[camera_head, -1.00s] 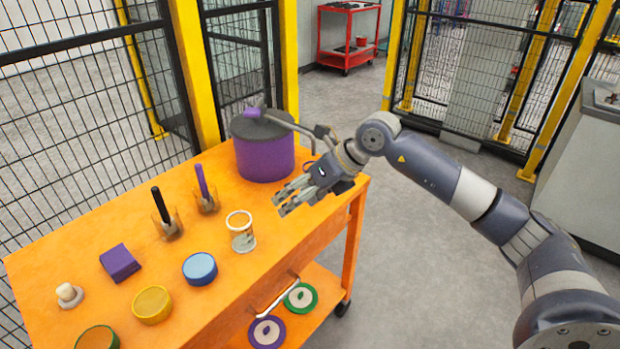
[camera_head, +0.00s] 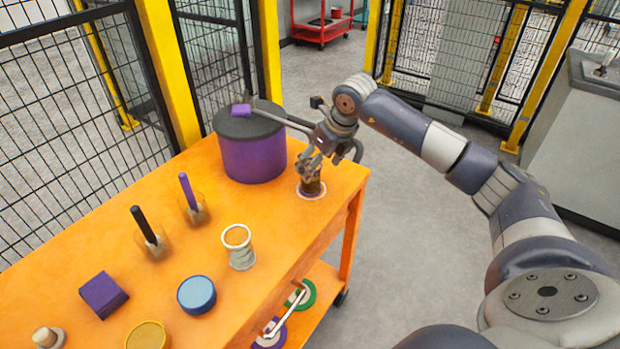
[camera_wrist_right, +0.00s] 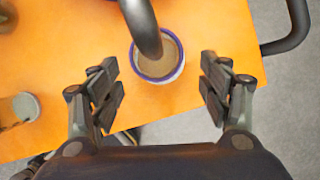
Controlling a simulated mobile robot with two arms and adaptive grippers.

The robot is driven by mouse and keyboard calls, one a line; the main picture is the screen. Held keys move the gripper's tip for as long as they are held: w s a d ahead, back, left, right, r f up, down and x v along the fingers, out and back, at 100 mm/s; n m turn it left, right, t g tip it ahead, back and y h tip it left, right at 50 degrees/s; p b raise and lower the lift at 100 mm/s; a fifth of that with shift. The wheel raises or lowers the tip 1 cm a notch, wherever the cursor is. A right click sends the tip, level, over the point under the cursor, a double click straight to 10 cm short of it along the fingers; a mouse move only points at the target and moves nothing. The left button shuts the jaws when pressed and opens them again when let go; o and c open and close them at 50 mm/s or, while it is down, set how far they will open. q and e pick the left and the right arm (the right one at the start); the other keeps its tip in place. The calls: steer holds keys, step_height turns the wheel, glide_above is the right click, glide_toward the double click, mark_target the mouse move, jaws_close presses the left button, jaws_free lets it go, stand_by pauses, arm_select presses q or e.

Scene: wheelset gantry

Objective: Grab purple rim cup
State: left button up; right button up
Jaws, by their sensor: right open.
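The purple rim cup (camera_head: 312,190) stands near the far right corner of the orange cart top, mostly hidden by my right gripper (camera_head: 310,168). In the right wrist view the cup (camera_wrist_right: 171,72) shows from above with a purple-blue rim and a brownish inside. My right gripper (camera_wrist_right: 160,76) is open there, with one finger on each side of the cup's line and apart from it. A grey curved bar (camera_wrist_right: 143,25) crosses in front of part of the cup. My left gripper is not in view.
A purple pot (camera_head: 253,158) with a dark lid stands close left of my right gripper. A white-rimmed cup (camera_head: 240,256), a blue-topped round tin (camera_head: 197,294), a purple block (camera_head: 103,294) and holders with upright black and purple sticks stand nearer on the orange cart (camera_head: 205,240).

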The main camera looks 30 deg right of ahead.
steer(key=shift+w+a+f, duration=0.1)
steer(key=shift+w+f, duration=0.05)
steer(key=shift+f, duration=0.25)
steer(key=p+x, duration=0.1)
steer(key=x, duration=0.3)
steer(key=shift+w+a+f, duration=0.1)
steer(key=shift+w+f, duration=0.1)
steer(key=c, duration=1.3)
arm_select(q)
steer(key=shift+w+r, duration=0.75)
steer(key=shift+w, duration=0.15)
arm_select(e)
steer(key=shift+o, duration=0.2)
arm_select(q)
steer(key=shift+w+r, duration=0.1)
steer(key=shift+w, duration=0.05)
arm_select(e)
steer(key=shift+r, duration=0.15)
